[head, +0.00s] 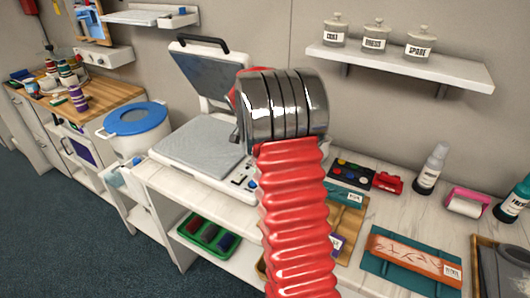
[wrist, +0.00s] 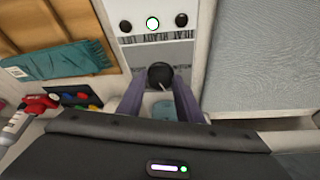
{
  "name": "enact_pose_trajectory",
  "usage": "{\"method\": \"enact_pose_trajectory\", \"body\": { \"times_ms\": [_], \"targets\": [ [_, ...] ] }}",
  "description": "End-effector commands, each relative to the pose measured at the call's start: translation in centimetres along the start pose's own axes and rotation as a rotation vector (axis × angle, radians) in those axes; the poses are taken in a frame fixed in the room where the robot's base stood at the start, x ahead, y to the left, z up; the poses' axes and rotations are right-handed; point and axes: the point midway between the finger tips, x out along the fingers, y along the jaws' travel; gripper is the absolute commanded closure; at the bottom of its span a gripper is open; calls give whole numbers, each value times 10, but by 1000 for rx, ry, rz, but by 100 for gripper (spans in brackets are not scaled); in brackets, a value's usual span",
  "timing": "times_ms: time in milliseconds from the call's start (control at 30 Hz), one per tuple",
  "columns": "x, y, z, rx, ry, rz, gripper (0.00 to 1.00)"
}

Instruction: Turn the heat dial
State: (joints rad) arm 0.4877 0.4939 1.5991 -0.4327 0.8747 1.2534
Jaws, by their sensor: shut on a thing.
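The heat dial (wrist: 159,73) is a round black knob with a pale pointer line, on the light control panel (wrist: 157,50) of the heat press. My gripper (wrist: 160,86) is shut on the dial, one purple-grey finger on each side of it.
The press's grey bed (wrist: 262,55) lies right of the dial in the wrist view. A wooden board with a teal cloth (wrist: 65,62) lies left. A paint palette (head: 352,175), a red tool (head: 389,182) and a spray bottle (head: 431,168) stand on the counter at right.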

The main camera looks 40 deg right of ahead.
Motion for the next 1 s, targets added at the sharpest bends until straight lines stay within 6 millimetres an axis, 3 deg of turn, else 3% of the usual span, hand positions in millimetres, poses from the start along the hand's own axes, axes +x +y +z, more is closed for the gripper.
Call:
{"method": "enact_pose_trajectory", "body": {
  "times_ms": [100,133,367,733,1000],
  "targets": [
    [2,4,-3,0,3,8,90],
    [2,4,-3,0,3,8,66],
    [2,3,-2,-1,1,5,50],
    [-4,1,-1,-1,0,2,49],
    [-37,1,-1,0,1,0,49]
  ]
}}
